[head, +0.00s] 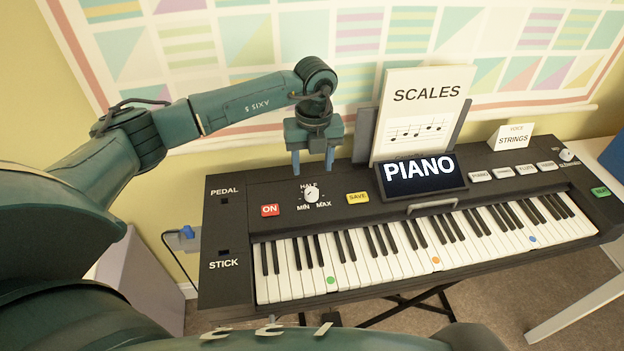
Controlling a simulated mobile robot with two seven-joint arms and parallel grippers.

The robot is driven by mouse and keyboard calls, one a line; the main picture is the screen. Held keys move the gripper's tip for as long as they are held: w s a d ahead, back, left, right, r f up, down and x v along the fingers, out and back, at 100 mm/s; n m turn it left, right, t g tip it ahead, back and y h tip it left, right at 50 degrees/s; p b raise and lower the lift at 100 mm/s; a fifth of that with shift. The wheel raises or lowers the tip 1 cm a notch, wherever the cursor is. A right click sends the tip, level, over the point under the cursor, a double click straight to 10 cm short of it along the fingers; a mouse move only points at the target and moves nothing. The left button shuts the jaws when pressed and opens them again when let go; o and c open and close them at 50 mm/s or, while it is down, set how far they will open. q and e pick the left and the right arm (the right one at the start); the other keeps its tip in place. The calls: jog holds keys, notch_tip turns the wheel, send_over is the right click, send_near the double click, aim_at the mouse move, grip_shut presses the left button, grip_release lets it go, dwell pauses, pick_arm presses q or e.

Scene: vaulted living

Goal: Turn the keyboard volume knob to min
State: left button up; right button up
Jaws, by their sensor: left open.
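The black keyboard (235,240) stands on a folding stand and spans the middle and right of the head view. Its white volume knob (311,195) sits on the left part of the panel, with MIN printed at its lower left, MAX at its lower right and HALF above it. The knob's pointer is too small to read surely. My left gripper (313,170) points down with its fingers apart, just above and behind the knob in the picture. It holds nothing, and the knob shows clear below the fingertips. My right gripper is not in view.
A red ON button (270,210) and a yellow SAVE button (357,197) flank the knob. A PIANO display (420,175) and a SCALES sheet (425,110) stand to the right. A VOICE STRINGS card (512,139) stands at the back right. The wall is close behind.

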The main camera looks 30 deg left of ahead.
pick_arm(q)
notch_tip(320, 180, up, 5)
jog(key=shift+r, duration=0.1)
dwell(0.7)
